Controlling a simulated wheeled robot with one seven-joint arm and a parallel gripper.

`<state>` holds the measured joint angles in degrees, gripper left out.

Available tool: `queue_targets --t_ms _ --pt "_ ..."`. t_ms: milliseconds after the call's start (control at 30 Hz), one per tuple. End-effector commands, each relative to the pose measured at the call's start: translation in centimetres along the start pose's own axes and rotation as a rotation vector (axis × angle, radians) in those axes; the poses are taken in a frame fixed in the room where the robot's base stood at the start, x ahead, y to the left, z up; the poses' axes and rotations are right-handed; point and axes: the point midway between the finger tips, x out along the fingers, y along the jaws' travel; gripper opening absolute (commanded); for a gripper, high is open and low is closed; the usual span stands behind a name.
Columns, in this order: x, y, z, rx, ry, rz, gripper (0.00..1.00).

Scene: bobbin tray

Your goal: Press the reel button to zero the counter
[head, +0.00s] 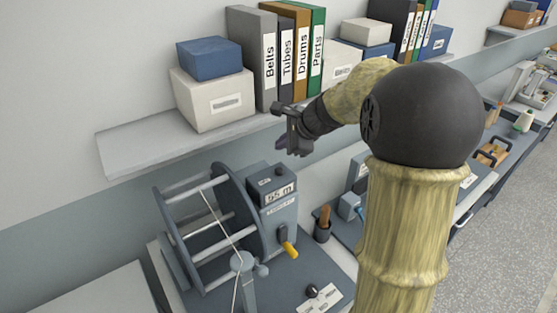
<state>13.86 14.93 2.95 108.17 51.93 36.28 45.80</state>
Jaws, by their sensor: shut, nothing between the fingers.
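The reel machine stands on the bench in the head view, with a slatted reel (217,222) on its left. Its grey counter box (271,190) carries a display (280,194) that appears to read 95 m. A small dark knob or button (278,171) shows on top of the box; I cannot tell for certain which part is the reel button. A crank with a yellow handle (290,250) sticks out below. My gripper (281,145) is shut and empty, above and slightly behind the counter box in the picture, apart from it. My arm hides part of the bench at right.
A shelf (150,141) above the reel holds boxes (213,98) and labelled binders (267,60). A thread guide post (243,280) stands in front of the reel.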

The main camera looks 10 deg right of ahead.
Motion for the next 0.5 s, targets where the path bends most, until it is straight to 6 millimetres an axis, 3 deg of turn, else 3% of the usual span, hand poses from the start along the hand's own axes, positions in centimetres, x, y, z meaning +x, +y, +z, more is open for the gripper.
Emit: queue_targets --t_ms 33,133,500 --pt "-0.5 -1.4 0.3 0.052 -0.019 -0.022 0.0" --pt "-0.7 -2.5 0.5 0.108 -0.04 -0.043 0.0" --pt "-0.5 -2.4 0.6 0.112 -0.044 -0.044 0.0"
